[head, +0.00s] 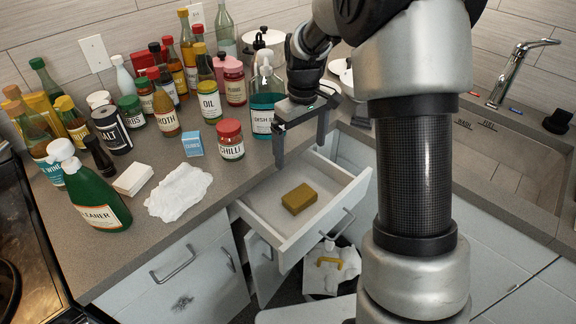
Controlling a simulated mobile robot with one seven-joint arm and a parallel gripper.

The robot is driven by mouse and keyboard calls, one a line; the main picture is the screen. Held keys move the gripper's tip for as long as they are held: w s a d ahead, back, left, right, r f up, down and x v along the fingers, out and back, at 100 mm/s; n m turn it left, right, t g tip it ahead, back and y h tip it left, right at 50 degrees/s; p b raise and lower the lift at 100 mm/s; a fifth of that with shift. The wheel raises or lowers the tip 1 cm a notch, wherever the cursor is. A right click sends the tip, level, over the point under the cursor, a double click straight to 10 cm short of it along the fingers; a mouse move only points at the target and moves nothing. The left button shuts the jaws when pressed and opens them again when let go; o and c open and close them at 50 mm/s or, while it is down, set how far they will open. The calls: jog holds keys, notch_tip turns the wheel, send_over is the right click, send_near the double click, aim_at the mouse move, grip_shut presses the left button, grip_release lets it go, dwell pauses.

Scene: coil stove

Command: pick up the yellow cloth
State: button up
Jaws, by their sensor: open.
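A small yellow-brown block-shaped piece (299,199) lies in the open drawer (262,222), near its middle. It is the yellow item that best fits the cloth, though from here I cannot tell a folded cloth from a sponge. My gripper (300,150) is open and empty, fingers pointing down. It is above the back part of the drawer, and the yellow piece shows below its fingertips. The gripper does not appear to touch it.
The counter left of the drawer holds several bottles and jars, a chilli jar (230,140), a dish soap bottle (263,100) and a crumpled white cloth (179,192). Below the drawer is a white bag with a yellow strip (330,262). A sink (505,165) is at right.

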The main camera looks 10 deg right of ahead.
jog(key=b, duration=0.1)
send_over(300, 195)
jog(key=f, duration=1.3)
jog(key=shift+w+a+f, duration=0.1)
jog(key=shift+w+a, duration=0.05)
jog(key=shift+w, duration=0.1)
jog(key=f, duration=0.4)
jog(key=shift+s+d+f, duration=0.1)
jog(key=shift+s+d, duration=0.1)
jog(key=shift+s, duration=0.1)
jog(key=shift+f, duration=0.5)
jog(key=c, duration=1.1)
notch_tip(300, 195, up, 10)
jog(key=shift+r, duration=0.1)
